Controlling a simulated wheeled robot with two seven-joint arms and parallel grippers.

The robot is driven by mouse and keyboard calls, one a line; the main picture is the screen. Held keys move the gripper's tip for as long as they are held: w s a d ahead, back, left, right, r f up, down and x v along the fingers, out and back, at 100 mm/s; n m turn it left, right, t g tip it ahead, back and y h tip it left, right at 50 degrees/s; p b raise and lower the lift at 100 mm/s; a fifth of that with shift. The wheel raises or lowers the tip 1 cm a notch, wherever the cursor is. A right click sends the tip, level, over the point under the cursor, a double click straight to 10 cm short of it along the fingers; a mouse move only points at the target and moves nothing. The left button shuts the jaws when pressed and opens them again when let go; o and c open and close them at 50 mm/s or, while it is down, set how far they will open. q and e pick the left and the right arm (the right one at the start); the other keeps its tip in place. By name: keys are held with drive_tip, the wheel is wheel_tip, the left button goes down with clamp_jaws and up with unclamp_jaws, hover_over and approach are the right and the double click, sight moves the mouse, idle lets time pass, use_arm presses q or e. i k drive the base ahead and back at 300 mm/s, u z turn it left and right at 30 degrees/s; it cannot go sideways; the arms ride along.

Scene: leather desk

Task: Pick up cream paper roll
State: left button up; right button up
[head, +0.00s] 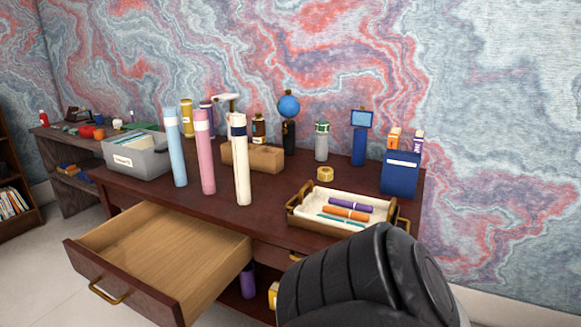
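The cream paper roll (241,165) stands upright on the dark red-brown desk (270,201). It is the nearest and rightmost of three tall rolls. A pink roll (204,155) and a light blue roll (175,150) stand to its left, apart from it. A wooden block-like box (265,158) is just behind the cream roll. Neither of my grippers shows in the head view.
An open, empty drawer (160,247) juts out at the front left. A wooden tray (292,217) with pens is to the right. A grey bin (130,159) is at the left. A black chair back (350,285) blocks the front right.

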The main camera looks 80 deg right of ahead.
sight(238, 122)
drive_tip(key=u, duration=0.05)
drive_tip(key=k, duration=0.15)
drive_tip(key=z, duration=1.3)
